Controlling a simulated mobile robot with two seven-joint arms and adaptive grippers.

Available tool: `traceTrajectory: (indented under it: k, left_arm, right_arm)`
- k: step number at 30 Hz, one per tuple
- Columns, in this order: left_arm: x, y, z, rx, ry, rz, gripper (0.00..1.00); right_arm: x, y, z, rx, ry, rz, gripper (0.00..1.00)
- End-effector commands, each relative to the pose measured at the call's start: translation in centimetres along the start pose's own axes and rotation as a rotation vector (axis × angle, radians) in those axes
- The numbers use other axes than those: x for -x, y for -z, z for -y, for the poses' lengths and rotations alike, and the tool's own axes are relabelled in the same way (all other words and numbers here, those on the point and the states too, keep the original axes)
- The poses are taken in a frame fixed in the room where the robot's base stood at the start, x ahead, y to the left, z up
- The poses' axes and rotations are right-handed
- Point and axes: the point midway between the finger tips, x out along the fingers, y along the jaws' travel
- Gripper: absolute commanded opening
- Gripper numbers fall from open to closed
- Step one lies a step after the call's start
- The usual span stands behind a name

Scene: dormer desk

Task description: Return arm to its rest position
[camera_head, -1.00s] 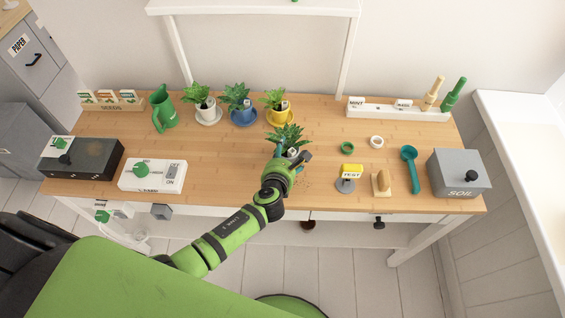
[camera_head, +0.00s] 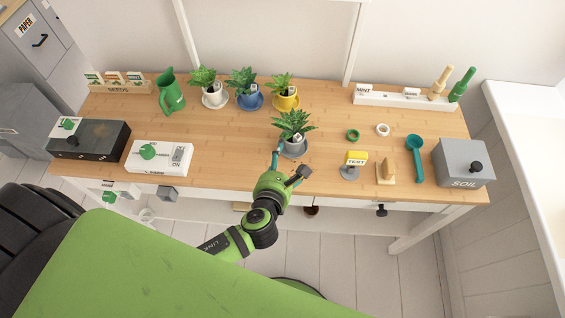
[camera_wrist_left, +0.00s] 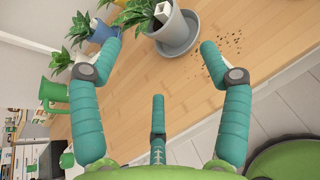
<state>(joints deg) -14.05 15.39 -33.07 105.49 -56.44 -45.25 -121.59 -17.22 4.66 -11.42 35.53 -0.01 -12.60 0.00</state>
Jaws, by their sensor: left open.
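My left gripper (camera_head: 290,165) is open and empty at the front edge of the wooden desk (camera_head: 220,150), its arm coming in from below. In the left wrist view its teal fingers (camera_wrist_left: 160,50) are spread wide, with nothing between them. Just beyond the fingertips a leafy plant in a grey pot (camera_head: 293,146) stands upright on a grey saucer. The pot also shows in the left wrist view (camera_wrist_left: 172,32), apart from the fingers. My right gripper is not in view.
Potted plants in white (camera_head: 215,98), blue (camera_head: 249,101) and yellow (camera_head: 286,102) pots stand behind. A green watering can (camera_head: 171,95) is at the back left. A grey soil box (camera_head: 463,163) is at the right. Dark crumbs (camera_wrist_left: 222,52) lie beside the grey pot.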

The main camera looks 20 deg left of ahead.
Motion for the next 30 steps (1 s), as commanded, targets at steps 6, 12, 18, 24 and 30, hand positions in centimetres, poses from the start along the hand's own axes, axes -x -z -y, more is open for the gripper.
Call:
traceTrajectory:
  k: [6,12,18,24,30]
  left_arm:
    - [0.0,0.0,0.0,0.000,0.000,0.000,0.77]
    - [0.1,0.1,-0.5,0.082,-0.014,-0.019,0.77]
    - [2.0,1.8,-3.5,0.712,-0.145,-0.158,0.77]
    - [6.0,4.5,-5.9,1.572,-0.411,-0.313,0.77]
    - [10.0,6.1,-6.3,2.182,-0.698,-0.393,0.77]
  right_arm:
    - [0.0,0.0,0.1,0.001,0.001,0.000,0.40]
    - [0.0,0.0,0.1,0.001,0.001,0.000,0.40]
    - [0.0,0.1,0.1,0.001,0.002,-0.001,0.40]
    - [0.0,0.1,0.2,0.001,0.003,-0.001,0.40]
    - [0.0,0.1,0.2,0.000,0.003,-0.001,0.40]
